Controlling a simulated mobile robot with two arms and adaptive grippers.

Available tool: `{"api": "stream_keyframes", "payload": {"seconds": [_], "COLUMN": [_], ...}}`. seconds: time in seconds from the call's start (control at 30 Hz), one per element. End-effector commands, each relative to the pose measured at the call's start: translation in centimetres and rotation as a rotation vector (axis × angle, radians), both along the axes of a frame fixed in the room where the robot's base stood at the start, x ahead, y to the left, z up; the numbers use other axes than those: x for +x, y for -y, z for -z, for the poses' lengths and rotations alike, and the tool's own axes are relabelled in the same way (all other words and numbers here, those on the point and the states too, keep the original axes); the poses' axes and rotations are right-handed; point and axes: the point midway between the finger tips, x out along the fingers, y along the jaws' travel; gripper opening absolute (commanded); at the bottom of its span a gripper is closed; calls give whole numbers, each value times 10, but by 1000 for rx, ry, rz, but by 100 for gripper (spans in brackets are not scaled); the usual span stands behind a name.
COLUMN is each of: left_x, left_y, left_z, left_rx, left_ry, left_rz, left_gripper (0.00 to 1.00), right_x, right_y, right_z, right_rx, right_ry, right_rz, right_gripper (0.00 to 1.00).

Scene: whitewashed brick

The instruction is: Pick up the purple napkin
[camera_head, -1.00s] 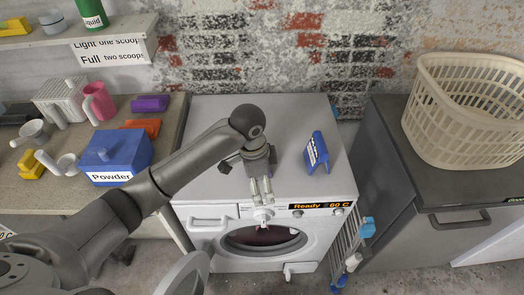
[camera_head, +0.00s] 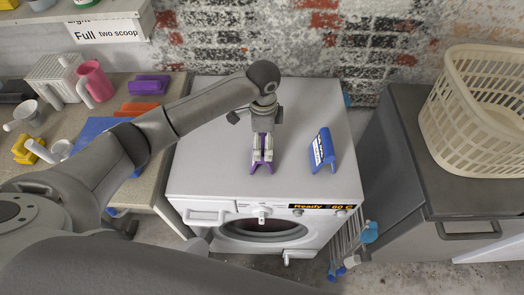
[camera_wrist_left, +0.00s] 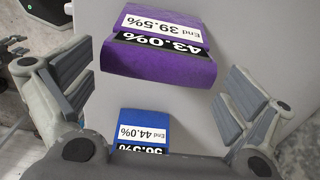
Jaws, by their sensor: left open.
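A folded purple piece (camera_head: 254,168) with a printed label stands tent-like on the white washing machine (camera_head: 215,165). It also shows in the left wrist view (camera_wrist_left: 160,70). My left gripper (camera_head: 262,157) is over it, pointing down, and its fingers partly hide it in the head view. In the left wrist view the fingers are apart, one on each side, with a gap to the purple piece and nothing held. Another purple folded thing (camera_head: 149,85) lies on the counter at the left; I cannot tell which is the napkin. My right gripper is not in view.
A blue folded piece (camera_head: 321,150) stands on the machine to the right of the gripper. The counter holds a pink mug (camera_head: 96,80), an orange thing (camera_head: 138,109) and several others. A cream basket (camera_head: 480,125) sits on the dark unit at the right.

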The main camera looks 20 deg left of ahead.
Motion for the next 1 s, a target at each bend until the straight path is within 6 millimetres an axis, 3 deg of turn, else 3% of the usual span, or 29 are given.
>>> {"api": "stream_keyframes", "payload": {"seconds": [0.2,0.33,0.63,1.0], "left_x": [-6,-5,-4,-4], "left_y": [-3,-3,-3,-3], "left_z": [27,45,51,51], "left_rx": [1,1,0,0], "left_ry": [-6,-2,1,0], "left_rz": [-1,-2,0,-1], "left_gripper": [100,100,100,55], "right_x": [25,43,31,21], "right_y": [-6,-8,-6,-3], "right_z": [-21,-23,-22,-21], "right_rx": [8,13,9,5], "right_ry": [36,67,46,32], "right_rz": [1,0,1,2], "right_gripper": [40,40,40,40]}}
